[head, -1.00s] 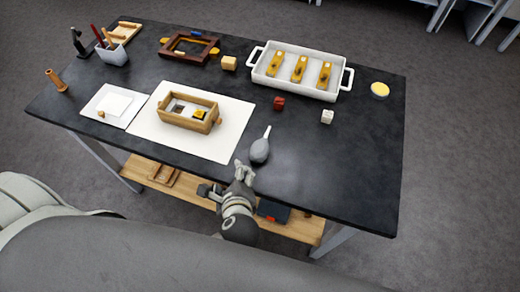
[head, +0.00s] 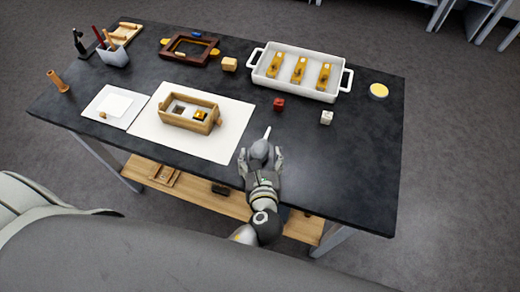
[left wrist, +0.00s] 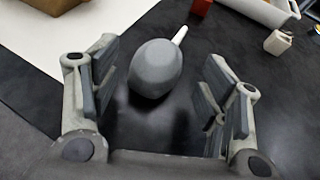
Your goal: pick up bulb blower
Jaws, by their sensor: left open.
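The bulb blower (head: 260,149) is a grey bulb with a thin white nozzle, lying on the black table near its front edge. Its nozzle points away from me. My left gripper (head: 261,158) is open just in front of it, its fingers to the left and right of the bulb. In the left wrist view the bulb blower (left wrist: 156,68) sits between and slightly beyond the two open fingers (left wrist: 155,85), with a gap on each side. My right gripper is not in view.
A white mat (head: 148,132) with a wooden box (head: 172,117) lies left of the blower. A red cube (head: 279,104) and a white cube (head: 327,117) stand beyond it. A white tray (head: 258,78) with several yellow pieces is farther back. The table's right front is clear.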

